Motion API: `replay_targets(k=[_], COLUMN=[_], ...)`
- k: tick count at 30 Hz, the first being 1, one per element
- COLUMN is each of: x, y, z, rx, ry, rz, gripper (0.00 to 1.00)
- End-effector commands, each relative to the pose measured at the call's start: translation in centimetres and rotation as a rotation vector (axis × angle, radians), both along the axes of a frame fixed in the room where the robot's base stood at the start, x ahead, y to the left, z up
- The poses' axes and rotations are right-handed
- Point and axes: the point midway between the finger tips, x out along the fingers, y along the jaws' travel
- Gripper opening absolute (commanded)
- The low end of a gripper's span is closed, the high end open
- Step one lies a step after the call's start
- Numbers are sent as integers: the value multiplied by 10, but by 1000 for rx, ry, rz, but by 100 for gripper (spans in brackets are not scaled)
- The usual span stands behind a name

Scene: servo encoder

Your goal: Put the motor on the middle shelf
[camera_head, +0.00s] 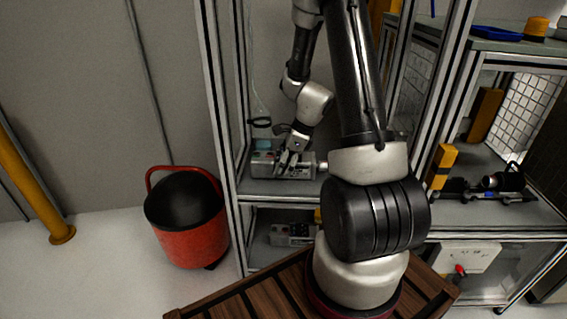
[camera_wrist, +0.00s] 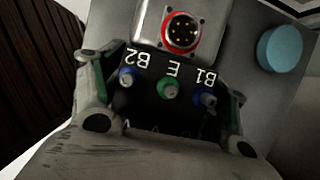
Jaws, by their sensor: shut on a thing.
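The motor (camera_head: 264,165) is a grey block in the left rack, at the upper of the two shelves seen there. My gripper (camera_head: 289,160) reaches down over it from above. In the wrist view my gripper (camera_wrist: 165,115) is shut on the motor (camera_wrist: 232,40), its fingers on either side of a black terminal block marked B2, E and B1. A red-ringed round connector and a pale blue disc show on the motor's grey body. The shelf (camera_head: 275,188) is right under the motor; I cannot tell if they touch.
A similar grey unit (camera_head: 290,235) sits on the lower shelf. The rack's upright posts (camera_head: 222,140) stand close to my arm. A red bin (camera_head: 190,235) is on the floor at left. Another rack at right holds a blue tray (camera_head: 497,33) and other parts.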

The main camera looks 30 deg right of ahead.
Motion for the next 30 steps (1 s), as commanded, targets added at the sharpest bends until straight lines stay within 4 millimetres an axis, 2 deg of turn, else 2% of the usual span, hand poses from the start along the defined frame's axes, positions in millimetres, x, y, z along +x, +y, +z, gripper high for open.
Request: replay_targets(k=[1, 4, 5, 17, 20, 23, 30], x=[0, 0, 0, 0, -1, -5, -17], y=[0, 0, 0, 0, -3, -9, -27], z=[-1, -1, -1, 2, 11, 28, 79], rx=[0, 0, 0, 0, 1, -1, -1], ry=[0, 0, 0, 0, -3, -4, -5], rz=[-1, 0, 0, 1, -1, -1, -2], gripper=[77, 95, 98, 98, 98, 98, 98])
